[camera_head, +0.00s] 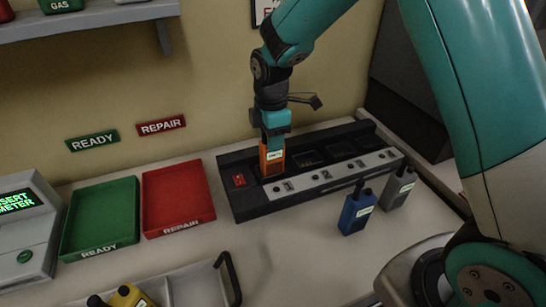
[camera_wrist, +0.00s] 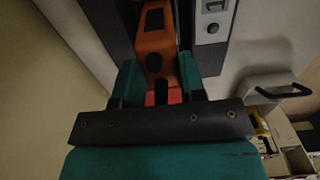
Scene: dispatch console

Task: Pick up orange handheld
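The orange handheld (camera_head: 271,160) stands upright at the leftmost bay of the black charging dock (camera_head: 243,205). I cannot tell whether it is fully seated or slightly raised. My gripper (camera_head: 274,138) points down over its top. In the wrist view the orange handheld (camera_wrist: 156,42) lies between the two teal fingers of my gripper (camera_wrist: 158,72), one on each side. The fingers are very close to its sides, but whether they press on it is not clear. Its lower end is hidden in the head view.
A blue handheld (camera_head: 357,211) and a grey handheld (camera_head: 398,188) stand in front of the dock at right. A green tray (camera_head: 75,225) and a red tray (camera_head: 205,190) lie left of it. A yellow handheld (camera_head: 128,296) and a black handle (camera_head: 230,275) are at the front.

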